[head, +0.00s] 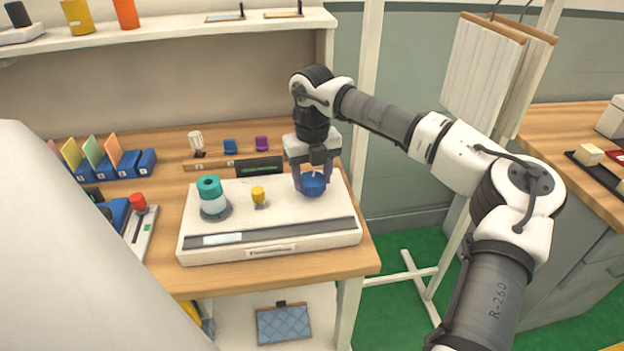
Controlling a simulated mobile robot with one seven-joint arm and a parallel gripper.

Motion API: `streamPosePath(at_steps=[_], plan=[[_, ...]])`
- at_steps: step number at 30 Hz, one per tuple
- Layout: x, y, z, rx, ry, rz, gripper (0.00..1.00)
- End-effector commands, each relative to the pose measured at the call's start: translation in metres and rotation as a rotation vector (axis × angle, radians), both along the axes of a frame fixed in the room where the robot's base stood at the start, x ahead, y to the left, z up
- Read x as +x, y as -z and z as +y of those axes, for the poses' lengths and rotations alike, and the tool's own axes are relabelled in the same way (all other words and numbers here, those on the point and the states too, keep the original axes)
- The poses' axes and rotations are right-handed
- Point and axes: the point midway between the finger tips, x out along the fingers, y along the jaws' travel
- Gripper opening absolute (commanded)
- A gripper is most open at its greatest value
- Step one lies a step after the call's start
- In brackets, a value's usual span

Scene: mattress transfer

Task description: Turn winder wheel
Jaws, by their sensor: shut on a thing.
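A white winder machine (205,245) sits on the wooden table. A blue wheel (313,188) stands on its top at the right. My gripper (312,179) reaches straight down from above and is shut on the blue wheel, with a finger at each side. The fingers and palm hide the wheel's upper part. A teal and white spool (212,196) stands at the left of the machine's top. A small yellow knob (258,195) is between the spool and the wheel.
A dark display bar (259,167) stands behind the machine. Blue holders with coloured cards (115,152) and a red-knobbed device (139,204) are at the left. A shelf (180,33) runs above the table. White hanging panels (483,68) are at the upper right.

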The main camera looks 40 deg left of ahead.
Motion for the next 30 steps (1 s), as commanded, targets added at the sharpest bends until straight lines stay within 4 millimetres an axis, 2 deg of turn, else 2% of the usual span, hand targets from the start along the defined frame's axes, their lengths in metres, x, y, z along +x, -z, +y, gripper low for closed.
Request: streamPosePath(at_steps=[30], plan=[[0.0022,-0.0012,0.0006,0.004,-0.963,-0.001,0.29]])
